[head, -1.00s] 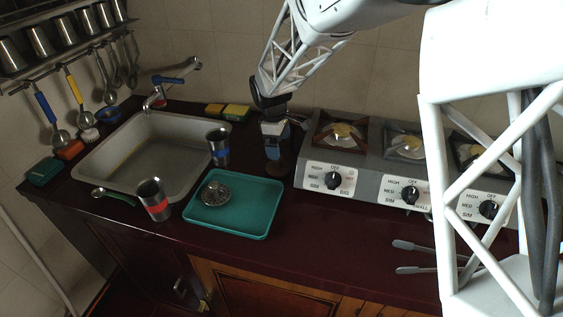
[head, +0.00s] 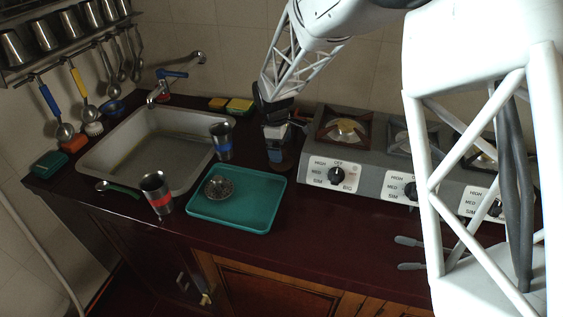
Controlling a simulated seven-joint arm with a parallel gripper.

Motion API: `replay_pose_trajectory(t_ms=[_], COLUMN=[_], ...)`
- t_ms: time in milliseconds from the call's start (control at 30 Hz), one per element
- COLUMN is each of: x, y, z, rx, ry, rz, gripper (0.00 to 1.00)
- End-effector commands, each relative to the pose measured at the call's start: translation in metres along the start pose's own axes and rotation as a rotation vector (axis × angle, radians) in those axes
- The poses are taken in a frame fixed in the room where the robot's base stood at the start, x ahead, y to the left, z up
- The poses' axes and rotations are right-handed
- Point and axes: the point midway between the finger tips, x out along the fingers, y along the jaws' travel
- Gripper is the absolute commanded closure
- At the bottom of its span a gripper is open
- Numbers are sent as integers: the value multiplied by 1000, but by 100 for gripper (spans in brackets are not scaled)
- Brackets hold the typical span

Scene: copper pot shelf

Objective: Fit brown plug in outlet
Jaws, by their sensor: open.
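My gripper (head: 274,122) hangs down at the back of the counter, just left of the stove, at the end of my white lattice arm. It is open, but its fingertips are dark and hard to make out. A dark upright thing with a blue and white band (head: 277,146) stands directly beneath or between its fingers; I cannot tell which, or whether they touch. I cannot make out a brown plug or an outlet in this view. The wall behind my gripper is partly hidden by my arm.
A grey stove (head: 375,172) stands to the right. A teal tray (head: 250,200) with a metal strainer (head: 219,187) lies left of my gripper. Steel cups (head: 222,141) (head: 157,193) stand near the sink (head: 190,178). Sponges (head: 239,106) lie at the back. Two tongs-like grey handles (head: 408,241) lie at front right.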

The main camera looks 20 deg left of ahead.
Motion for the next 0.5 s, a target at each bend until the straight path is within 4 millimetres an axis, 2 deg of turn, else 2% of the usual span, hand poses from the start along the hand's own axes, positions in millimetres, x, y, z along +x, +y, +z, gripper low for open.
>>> replay_pose_trajectory(t_ms=[267, 500], x=[2, 22], y=[0, 0], z=[0, 0], rx=[0, 0], ry=[0, -1], rz=[0, -1], gripper=[0, 0])
